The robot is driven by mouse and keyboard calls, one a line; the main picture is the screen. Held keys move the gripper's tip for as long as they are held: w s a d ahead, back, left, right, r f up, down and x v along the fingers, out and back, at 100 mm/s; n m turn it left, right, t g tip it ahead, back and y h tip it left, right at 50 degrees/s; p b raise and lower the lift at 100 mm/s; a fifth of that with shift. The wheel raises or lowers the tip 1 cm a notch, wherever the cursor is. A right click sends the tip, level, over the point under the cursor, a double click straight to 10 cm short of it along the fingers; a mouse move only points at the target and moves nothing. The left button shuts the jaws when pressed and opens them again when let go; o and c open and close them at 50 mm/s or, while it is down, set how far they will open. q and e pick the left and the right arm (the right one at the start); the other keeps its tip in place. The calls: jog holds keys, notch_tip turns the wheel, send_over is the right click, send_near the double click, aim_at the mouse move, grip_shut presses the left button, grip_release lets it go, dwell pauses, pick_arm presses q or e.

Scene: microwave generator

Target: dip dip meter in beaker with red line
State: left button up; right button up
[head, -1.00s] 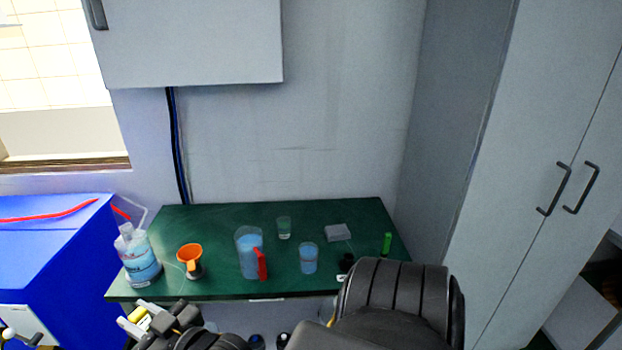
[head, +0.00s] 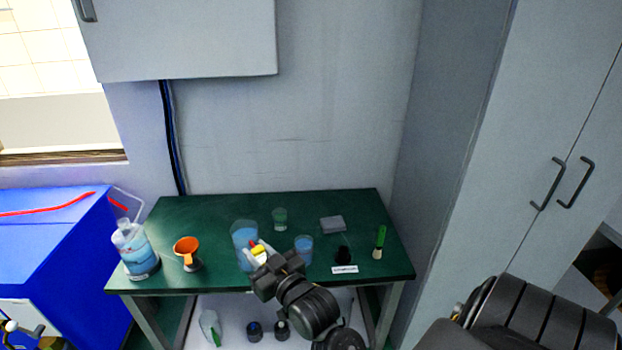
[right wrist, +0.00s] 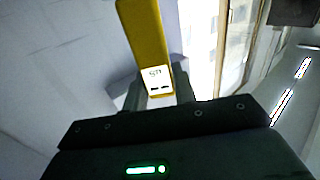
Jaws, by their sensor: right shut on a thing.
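A large beaker (head: 242,230) with blue liquid stands near the middle of the green bench; a red upright strip at its front is now mostly hidden by my gripper. A smaller beaker (head: 303,247) with blue liquid stands to its right. My right gripper (head: 258,252) is in front of the large beaker and is shut on the yellow dip meter (head: 257,249). In the right wrist view the dip meter (right wrist: 147,40) is a long yellow body with a small lit display, between the jaws. Whether it touches the beaker cannot be told. My left gripper is out of view.
The green bench (head: 190,215) also holds a blue-liquid bottle (head: 135,250), an orange funnel (head: 187,248), a small glass (head: 280,219), a grey box (head: 332,224) and a green-handled item (head: 380,240). A wall cabinet (head: 180,40) hangs above. The bench's back left is clear.

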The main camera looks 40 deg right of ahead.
pick_arm(q)
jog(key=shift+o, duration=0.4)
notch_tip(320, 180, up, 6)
jog(key=p, duration=0.4)
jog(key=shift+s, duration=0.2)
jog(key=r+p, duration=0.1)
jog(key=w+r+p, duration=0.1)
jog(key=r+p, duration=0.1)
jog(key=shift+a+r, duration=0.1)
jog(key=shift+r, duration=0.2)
pick_arm(e)
jog(key=w+d+r, duration=0.1)
jog(key=w+d, duration=0.2)
jog(key=d, duration=0.4)
jog(key=w+d+r+m+h, duration=0.1)
jog(key=w+d+r, duration=0.1)
jog(key=d, duration=0.4)
jog(key=w+d+r, duration=0.1)
jog(key=w+d, duration=0.2)
jog(key=d, duration=0.4)
jog(key=shift+w+d+r+m+h, duration=0.25)
jog(key=shift+w+d+m+h, duration=0.05)
jog(key=shift+h, duration=0.1)
